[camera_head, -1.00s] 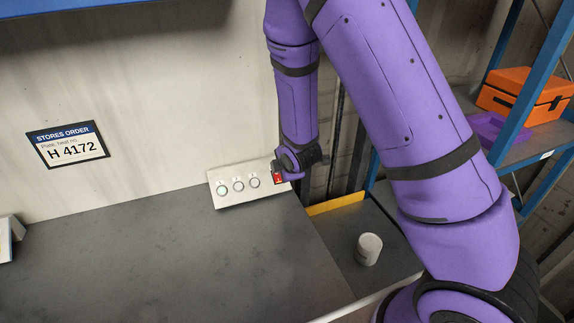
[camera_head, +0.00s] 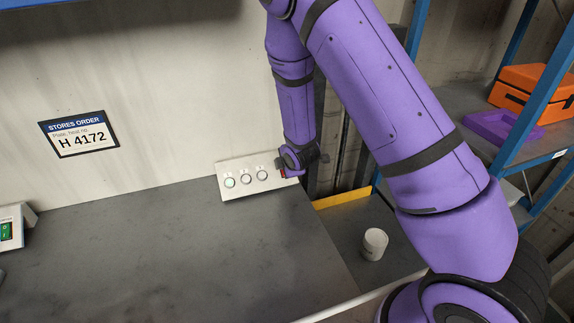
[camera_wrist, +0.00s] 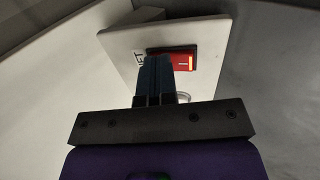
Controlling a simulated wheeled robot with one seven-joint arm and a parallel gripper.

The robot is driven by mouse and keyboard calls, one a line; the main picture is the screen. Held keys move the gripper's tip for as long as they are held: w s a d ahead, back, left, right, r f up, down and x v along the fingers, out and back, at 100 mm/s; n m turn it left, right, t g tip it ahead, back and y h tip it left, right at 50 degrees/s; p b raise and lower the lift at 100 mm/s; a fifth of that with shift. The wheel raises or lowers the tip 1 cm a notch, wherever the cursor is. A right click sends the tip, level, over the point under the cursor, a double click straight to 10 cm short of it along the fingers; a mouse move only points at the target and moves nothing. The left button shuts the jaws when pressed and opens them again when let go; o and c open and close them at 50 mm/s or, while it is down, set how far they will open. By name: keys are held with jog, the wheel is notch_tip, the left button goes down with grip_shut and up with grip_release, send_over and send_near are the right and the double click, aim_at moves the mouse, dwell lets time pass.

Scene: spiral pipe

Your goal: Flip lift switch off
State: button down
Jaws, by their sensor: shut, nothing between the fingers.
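A pale switch panel (camera_head: 248,179) leans at the back of the bench, with a row of three round buttons. At its right end is a red rocker switch (camera_head: 282,174), mostly hidden behind my gripper (camera_head: 287,171) in the head view. In the wrist view, the red switch (camera_wrist: 186,61) sits in a dark frame on the panel (camera_wrist: 120,42), beside a partly hidden label. My gripper (camera_wrist: 155,62) is shut and empty. Its fingertips overlap the switch's left part; I cannot tell whether they touch it.
Another panel with a green switch (camera_head: 6,231) stands at the far left. A white cup (camera_head: 375,244) stands on a lower surface to the right. A blue rack holds an orange case (camera_head: 530,88) and a purple tray (camera_head: 500,130). The grey bench (camera_head: 180,250) is mostly clear.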

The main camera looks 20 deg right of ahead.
jog(key=shift+f, duration=0.1)
jog(key=shift+s+f, duration=0.25)
jog(key=shift+s, duration=0.45)
